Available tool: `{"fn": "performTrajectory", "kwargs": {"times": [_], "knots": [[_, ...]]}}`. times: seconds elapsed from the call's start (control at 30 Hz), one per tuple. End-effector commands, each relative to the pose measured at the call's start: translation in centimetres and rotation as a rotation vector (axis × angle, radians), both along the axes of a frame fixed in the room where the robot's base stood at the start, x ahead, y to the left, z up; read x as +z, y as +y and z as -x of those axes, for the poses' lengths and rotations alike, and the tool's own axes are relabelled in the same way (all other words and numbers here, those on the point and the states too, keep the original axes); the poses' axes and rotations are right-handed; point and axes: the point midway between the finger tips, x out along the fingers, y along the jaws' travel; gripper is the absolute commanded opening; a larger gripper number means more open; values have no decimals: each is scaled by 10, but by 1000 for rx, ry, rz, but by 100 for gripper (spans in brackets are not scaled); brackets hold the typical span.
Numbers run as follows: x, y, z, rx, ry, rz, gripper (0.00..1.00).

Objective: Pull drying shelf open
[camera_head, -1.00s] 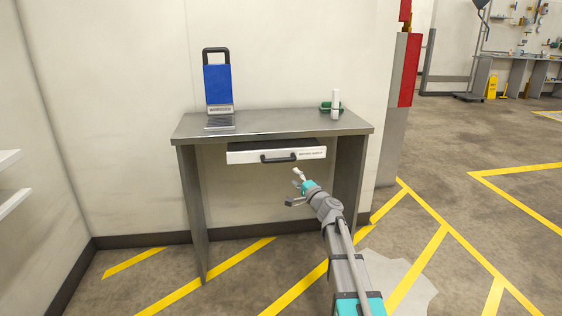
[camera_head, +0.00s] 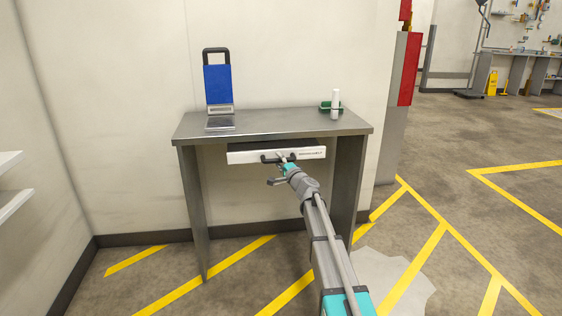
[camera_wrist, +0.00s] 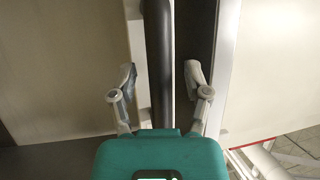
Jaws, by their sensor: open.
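The drying shelf (camera_head: 241,157) has a white front with a small label and sits under the metal table's top. Its black bar handle (camera_head: 265,160) is on the front and shows as a dark upright bar in the wrist view (camera_wrist: 158,50). My gripper (camera_head: 277,168) is at the handle's right part in the head view. In the wrist view my gripper (camera_wrist: 160,72) is open, with one finger on each side of the bar. A gap shows on each side, and neither finger visibly presses on it.
The metal table (camera_head: 280,121) carries a blue panel with a black handle (camera_head: 217,84), a white bottle (camera_head: 335,104) and a green item (camera_head: 325,106). Table legs stand on both sides of the shelf. The floor in front is clear, with yellow lines.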

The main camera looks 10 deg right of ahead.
Motion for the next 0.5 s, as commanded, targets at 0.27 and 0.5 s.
{"fn": "performTrajectory", "kwargs": {"times": [0.27, 0.5], "knots": [[0, 0, 0, 0, 0, 0, 62], [0, 0, 0, 0, 0, 0, 20]]}}
